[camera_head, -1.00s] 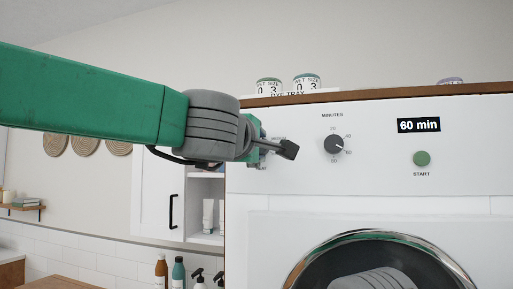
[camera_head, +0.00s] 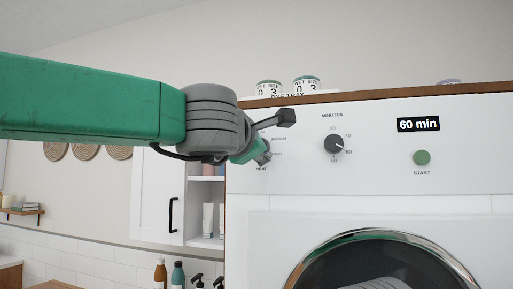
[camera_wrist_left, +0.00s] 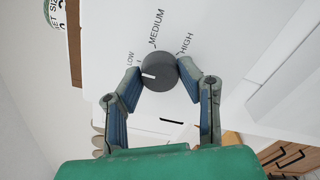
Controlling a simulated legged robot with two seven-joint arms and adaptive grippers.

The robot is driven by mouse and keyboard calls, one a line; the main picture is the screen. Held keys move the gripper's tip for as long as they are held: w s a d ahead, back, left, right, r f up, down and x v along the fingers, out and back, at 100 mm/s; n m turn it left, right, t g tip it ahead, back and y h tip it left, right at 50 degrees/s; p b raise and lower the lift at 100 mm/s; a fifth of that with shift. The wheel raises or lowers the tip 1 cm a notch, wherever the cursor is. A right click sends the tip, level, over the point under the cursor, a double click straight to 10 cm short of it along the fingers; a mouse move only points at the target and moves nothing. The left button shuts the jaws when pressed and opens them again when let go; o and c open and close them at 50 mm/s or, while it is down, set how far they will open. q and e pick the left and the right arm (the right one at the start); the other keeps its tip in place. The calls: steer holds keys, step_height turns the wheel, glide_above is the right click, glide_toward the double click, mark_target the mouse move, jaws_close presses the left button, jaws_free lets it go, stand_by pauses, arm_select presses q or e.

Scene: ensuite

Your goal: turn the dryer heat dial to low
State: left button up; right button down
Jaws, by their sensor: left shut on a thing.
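The grey round heat dial (camera_wrist_left: 159,72) is in the left wrist view, with the labels LOW, MEDIUM and HIGH around it on the white panel. Its white mark points left, close to the LOW label and slightly past its tick. My left gripper (camera_wrist_left: 161,73) is shut on the dial, one finger on each side. In the head view, my left gripper (camera_head: 262,152) reaches the left end of the dryer panel (camera_head: 300,170); the wrist and fingers hide the dial there. My right gripper is in neither view.
To the right on the panel are the minutes dial (camera_head: 334,144), a "60 min" display (camera_head: 418,125) and a green start button (camera_head: 422,158). Jars (camera_head: 306,85) stand on the dryer top. A white cabinet (camera_head: 157,200) is to the left.

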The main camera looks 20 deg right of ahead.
arm_select(q)
steer(key=shift+r, duration=0.1)
steer(key=o, duration=0.9)
steer(key=shift+o, duration=1.2)
steer(key=shift+w, duration=0.15)
steer(key=shift+w+d+f, duration=0.15)
steer(key=shift+d+f, duration=0.05)
steer(key=shift+d, duration=0.05)
steer(key=v, duration=1.1)
steer(key=shift+s+a, duration=0.25)
steer(key=shift+s, duration=0.05)
steer(key=shift+d, duration=0.1)
